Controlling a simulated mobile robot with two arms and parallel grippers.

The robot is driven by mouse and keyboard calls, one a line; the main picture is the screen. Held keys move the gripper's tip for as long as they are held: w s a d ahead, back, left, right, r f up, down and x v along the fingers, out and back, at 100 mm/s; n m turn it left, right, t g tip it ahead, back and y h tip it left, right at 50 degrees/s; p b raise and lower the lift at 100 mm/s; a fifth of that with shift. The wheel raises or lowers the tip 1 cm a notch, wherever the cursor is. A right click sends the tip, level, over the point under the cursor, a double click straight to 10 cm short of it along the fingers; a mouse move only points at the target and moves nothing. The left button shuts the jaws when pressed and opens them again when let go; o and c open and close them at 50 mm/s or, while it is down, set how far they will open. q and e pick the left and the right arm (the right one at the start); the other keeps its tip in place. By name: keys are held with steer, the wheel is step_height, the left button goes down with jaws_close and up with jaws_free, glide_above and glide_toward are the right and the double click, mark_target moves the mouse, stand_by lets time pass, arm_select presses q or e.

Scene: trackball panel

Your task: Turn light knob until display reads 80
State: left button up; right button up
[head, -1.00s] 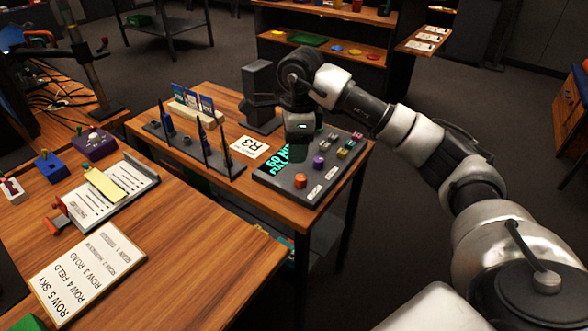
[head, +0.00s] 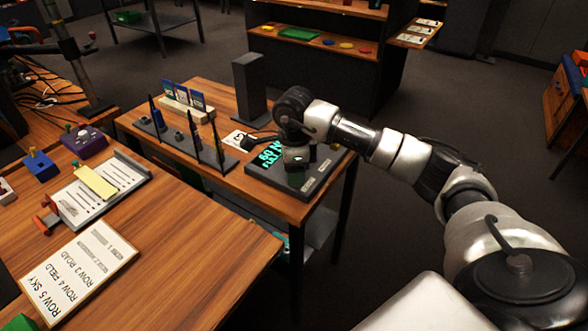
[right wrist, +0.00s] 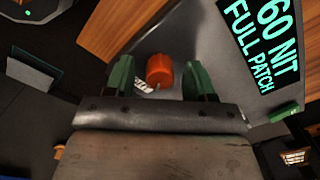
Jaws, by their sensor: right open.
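The dark control panel (head: 257,180) lies on the small wooden table, partly covered by my right arm. Its display (head: 268,160) has green text, partly hidden in the head view. In the right wrist view the display (right wrist: 264,40) reads "60 NIT FULL PATCH". An orange knob (right wrist: 160,70) shows in the right wrist view between the green fingers of my right gripper (right wrist: 158,78), with a gap on each side. The gripper is open and appears apart from the knob. In the head view the right gripper (head: 297,180) is over the panel and hides the knobs. My left gripper is not in view.
A tall dark block (head: 250,90) stands behind the panel. A rack with upright posts (head: 185,138) is left of it, with blue cards (head: 183,95) behind. A larger wooden desk (head: 185,235) in front holds a row sheet (head: 80,272) and a clipboard (head: 110,185).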

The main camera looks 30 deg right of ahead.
steer(key=c, duration=0.9)
steer(key=shift+c, duration=0.2)
steer(key=shift+r, duration=0.1)
